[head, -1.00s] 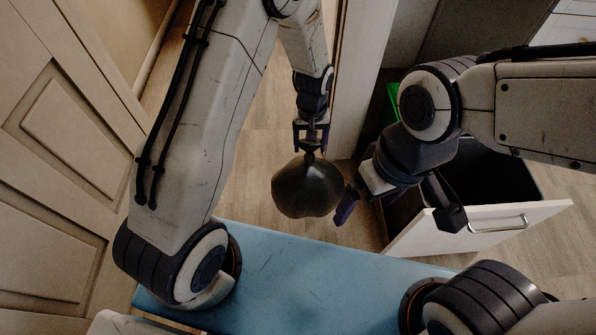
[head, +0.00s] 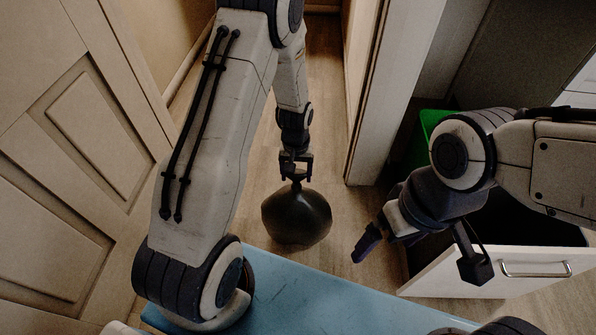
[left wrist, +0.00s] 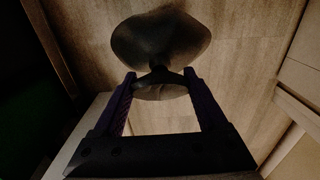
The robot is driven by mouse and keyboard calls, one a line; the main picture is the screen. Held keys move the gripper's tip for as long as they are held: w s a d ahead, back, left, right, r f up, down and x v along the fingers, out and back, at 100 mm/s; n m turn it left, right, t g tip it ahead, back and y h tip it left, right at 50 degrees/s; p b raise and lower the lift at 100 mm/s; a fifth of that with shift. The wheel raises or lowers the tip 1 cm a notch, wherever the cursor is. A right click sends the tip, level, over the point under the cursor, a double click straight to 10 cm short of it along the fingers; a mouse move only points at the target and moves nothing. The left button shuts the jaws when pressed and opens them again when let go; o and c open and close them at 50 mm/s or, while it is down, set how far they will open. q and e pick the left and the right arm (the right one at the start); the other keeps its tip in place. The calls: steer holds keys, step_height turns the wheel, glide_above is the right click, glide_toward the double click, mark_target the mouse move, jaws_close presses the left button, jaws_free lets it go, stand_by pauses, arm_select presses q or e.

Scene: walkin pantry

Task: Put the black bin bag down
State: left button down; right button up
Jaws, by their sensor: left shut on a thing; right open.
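The black bin bag (head: 297,218) is round and full, with a narrow tied neck at its top. My left gripper (head: 296,178) is shut on that neck, and the bag hangs below it over the wooden floor. In the left wrist view the bag (left wrist: 160,38) shows beyond the fingers of my left gripper (left wrist: 160,78), which pinch the neck. I cannot tell whether the bag's underside touches the floor. My right gripper (head: 418,262) is open and empty, to the right of the bag, with its fingers apart in front of the open drawer.
An open drawer (head: 540,268) with a white front and metal handle is at the right. A green thing (head: 432,122) stands behind my right arm. A panelled door (head: 75,150) is at the left. Wooden floor (head: 335,130) is clear around the bag.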

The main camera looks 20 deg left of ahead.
arm_select(q)
steer(key=shift+f, duration=0.6)
steer(key=shift+f, duration=0.2)
jaws_free()
step_height(320, 180, up, 12)
steer(key=p, duration=0.5)
steer(key=shift+r, duration=0.15)
